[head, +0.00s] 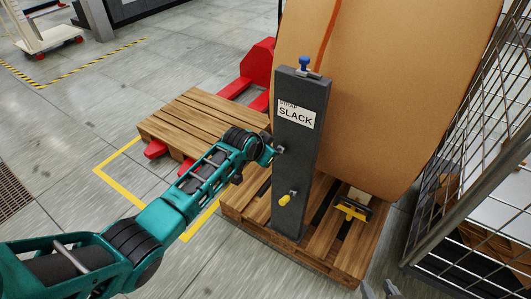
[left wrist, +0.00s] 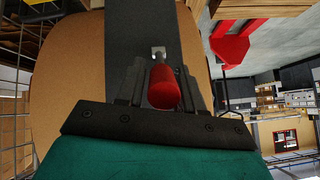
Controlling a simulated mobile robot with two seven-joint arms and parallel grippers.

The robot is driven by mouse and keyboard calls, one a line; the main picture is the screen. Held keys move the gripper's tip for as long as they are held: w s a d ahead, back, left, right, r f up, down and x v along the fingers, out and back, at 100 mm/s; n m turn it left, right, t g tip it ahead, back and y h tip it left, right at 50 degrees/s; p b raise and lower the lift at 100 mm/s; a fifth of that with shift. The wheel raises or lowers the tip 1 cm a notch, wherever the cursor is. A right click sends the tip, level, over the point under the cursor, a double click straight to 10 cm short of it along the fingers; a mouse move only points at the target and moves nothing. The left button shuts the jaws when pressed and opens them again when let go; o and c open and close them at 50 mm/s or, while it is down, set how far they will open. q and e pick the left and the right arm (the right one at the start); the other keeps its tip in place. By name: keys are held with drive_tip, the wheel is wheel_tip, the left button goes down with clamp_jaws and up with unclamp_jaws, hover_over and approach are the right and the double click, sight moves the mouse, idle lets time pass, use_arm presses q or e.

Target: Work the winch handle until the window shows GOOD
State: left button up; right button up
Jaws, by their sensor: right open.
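The dark winch post (head: 300,170) stands upright on a wooden pallet. Its white window (head: 296,114) reads "STRAP SLACK". A blue knob (head: 304,63) sits on top and a yellow knob (head: 284,199) low on the front.
A large brown roll (head: 390,90) with an orange strap (head: 327,28) stands behind the post. A yellow-and-black block (head: 352,207) lies on the pallet (head: 325,248). A wire cage (head: 470,160) bounds the right. A red pallet jack (head: 258,68) and another pallet (head: 195,115) are behind left.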

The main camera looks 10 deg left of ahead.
use_arm(q)
drive_tip(key=shift+o, duration=1)
drive_tip(key=shift+s+a+f, duration=0.1)
drive_tip(key=shift+a+f, duration=0.05)
drive_tip(key=shift+s, duration=0.1)
drive_tip(key=shift+s+a+r, duration=0.1)
drive_tip(key=shift+s+r, duration=0.05)
drive_tip(key=shift+r, duration=0.05)
drive_tip(key=p+v, duration=0.3)
drive_tip(key=v, duration=0.9)
drive_tip(key=shift+r, duration=0.2)
